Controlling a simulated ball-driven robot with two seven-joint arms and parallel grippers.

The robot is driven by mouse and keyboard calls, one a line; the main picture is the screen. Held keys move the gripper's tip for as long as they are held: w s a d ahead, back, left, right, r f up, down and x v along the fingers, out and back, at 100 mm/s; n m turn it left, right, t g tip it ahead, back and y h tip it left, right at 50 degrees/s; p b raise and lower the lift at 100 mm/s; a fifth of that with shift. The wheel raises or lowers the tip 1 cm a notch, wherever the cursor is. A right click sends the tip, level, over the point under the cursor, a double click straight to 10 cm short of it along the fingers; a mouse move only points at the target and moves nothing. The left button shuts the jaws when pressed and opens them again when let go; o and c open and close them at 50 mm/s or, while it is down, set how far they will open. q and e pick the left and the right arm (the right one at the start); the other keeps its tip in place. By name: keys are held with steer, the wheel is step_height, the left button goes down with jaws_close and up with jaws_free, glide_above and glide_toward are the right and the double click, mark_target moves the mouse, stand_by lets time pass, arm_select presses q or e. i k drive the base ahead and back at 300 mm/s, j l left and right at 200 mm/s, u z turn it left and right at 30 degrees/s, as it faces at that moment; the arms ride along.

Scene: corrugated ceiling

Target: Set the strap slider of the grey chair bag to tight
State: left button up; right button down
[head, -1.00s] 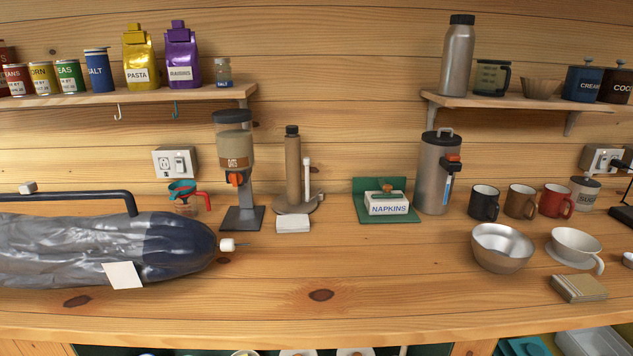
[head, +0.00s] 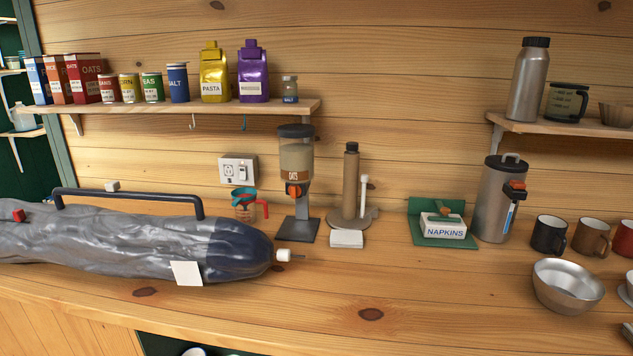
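The grey chair bag (head: 120,240) lies on its side along the left of the wooden counter, its left end cut off by the picture edge. It has a dark blue end cap (head: 240,249), a black carry strap (head: 130,195) arched above it and a blank white tag (head: 187,273). A white toggle (head: 284,255) sits on a cord at its right end. A small light grey block (head: 112,186) sits on the strap, and a red block (head: 19,215) is at the far left; I cannot tell which is the slider. Neither gripper is in view.
Right of the bag stand a measuring cup (head: 244,208), an oats dispenser (head: 297,190), a paper towel holder (head: 351,195) and a napkin box (head: 443,226). A metal bowl (head: 566,283) and mugs are at right. The front middle counter is clear.

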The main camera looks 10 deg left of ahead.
mark_target(113, 185)
steer(key=j+u, duration=0.15)
steer(key=u, duration=1.4)
